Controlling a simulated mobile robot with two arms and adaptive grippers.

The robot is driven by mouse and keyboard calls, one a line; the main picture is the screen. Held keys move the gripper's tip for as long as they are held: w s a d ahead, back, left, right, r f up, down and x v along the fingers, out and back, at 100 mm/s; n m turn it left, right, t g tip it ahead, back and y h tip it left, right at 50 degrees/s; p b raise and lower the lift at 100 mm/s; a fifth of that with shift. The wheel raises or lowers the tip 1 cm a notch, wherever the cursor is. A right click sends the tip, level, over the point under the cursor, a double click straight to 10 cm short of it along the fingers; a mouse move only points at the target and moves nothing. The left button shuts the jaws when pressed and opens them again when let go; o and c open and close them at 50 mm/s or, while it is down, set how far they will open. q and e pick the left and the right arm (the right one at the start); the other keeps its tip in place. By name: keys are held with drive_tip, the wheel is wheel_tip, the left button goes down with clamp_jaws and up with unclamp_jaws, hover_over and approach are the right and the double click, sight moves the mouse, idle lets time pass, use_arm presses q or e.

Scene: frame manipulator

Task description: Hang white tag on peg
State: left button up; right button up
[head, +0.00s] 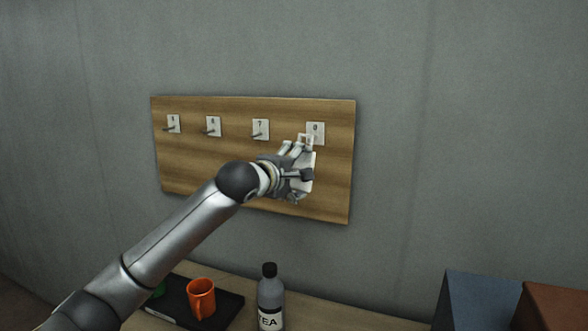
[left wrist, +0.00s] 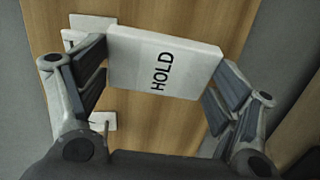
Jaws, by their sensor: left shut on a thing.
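The white tag (left wrist: 165,62) reads "HOLD" and is held between the two fingers of my left gripper (left wrist: 160,68), one on each side. In the head view my left gripper (head: 300,162) is at the right end of a wooden board, just below the rightmost number label (head: 316,128). The tag there is partly covered by the fingers. The peg at that label is hidden by the gripper and tag, so I cannot tell whether the tag touches it. My right gripper is not in view.
The wooden board (head: 230,180) on the grey wall has other labelled pegs, such as the one at far left (head: 172,125). Below stand an orange mug (head: 201,297) on a black tray (head: 232,306), a tea bottle (head: 270,297), and blue (head: 480,302) and brown (head: 552,308) boxes.

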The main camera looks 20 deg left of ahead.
sight(299, 167)
use_arm(q)
drive_tip(key=shift+w+p, duration=0.55)
drive_tip(key=shift+w, duration=0.25)
drive_tip(key=shift+r+p+x, duration=0.2)
drive_tip(key=shift+p+x, duration=0.5)
drive_tip(key=shift+x, duration=0.3)
drive_tip(key=shift+w+f+b, duration=0.55)
drive_tip(key=shift+w+b, duration=0.25)
drive_tip(key=shift+b, duration=0.05)
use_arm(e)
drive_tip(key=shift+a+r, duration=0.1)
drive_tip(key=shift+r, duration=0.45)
use_arm(q)
drive_tip(key=o, duration=0.7)
drive_tip(key=shift+o, duration=0.2)
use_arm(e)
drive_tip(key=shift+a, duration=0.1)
use_arm(q)
drive_tip(key=shift+s+a, duration=0.1)
